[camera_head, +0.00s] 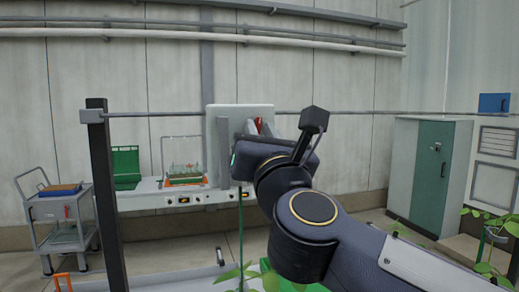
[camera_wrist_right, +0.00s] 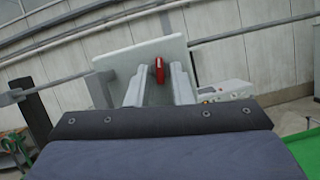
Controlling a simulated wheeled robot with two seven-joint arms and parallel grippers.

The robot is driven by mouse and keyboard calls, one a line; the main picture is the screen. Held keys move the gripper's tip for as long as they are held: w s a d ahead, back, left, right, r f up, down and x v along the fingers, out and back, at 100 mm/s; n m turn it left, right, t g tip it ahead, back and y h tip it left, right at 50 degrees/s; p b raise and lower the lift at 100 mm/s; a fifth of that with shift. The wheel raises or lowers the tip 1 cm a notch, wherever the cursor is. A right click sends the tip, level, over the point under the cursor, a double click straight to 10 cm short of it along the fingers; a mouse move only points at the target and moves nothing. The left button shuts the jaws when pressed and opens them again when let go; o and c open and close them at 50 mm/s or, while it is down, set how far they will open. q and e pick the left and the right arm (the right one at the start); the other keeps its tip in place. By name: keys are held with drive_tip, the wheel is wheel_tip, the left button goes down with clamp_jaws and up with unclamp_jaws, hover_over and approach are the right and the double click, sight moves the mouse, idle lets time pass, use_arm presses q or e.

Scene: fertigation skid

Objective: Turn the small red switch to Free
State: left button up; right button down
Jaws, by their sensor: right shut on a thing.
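The small red switch (camera_wrist_right: 160,70) shows in the right wrist view between the two pale fingers of my right gripper (camera_wrist_right: 161,88), in front of a pale grey panel (camera_wrist_right: 120,62). In the head view a sliver of the red switch (camera_head: 258,124) shows beside my right gripper (camera_head: 250,129), against the same panel (camera_head: 232,110). The right gripper is shut on the switch. My wrist hides much of the panel's lower part, and no position marking can be read. My left gripper is in neither view.
A bench with small controls (camera_head: 180,198) runs below the panel. A dark post (camera_head: 107,195) and a trolley (camera_head: 62,212) stand left. A green-door cabinet (camera_head: 430,175) stands right, with plants (camera_head: 490,225) near the right edge. A thin rail crosses behind.

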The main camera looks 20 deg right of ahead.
drive_tip(key=n+y, duration=0.1)
drive_tip(key=n, duration=0.1)
drive_tip(key=shift+d+n+y, duration=0.15)
drive_tip(key=shift+n+y, duration=0.15)
drive_tip(key=shift+n, duration=0.1)
drive_tip(key=n+y, duration=0.2)
drive_tip(key=n, duration=0.2)
drive_tip(key=shift+d+r+p, duration=0.1)
drive_tip(key=shift+p, duration=0.2)
drive_tip(key=n+y+p, duration=0.1)
drive_tip(key=n, duration=0.1)
drive_tip(key=n+g+y+p, duration=0.1)
drive_tip(key=n, duration=0.2)
drive_tip(key=shift+d+r, duration=0.15)
drive_tip(key=shift+n+g+y+p, duration=0.6)
drive_tip(key=shift+n+y+p, duration=0.3)
drive_tip(key=shift+n+p, duration=0.75)
drive_tip(key=shift+n, duration=0.45)
drive_tip(key=c, duration=1.6)
unclamp_jaws()
drive_tip(key=shift+o, duration=0.2)
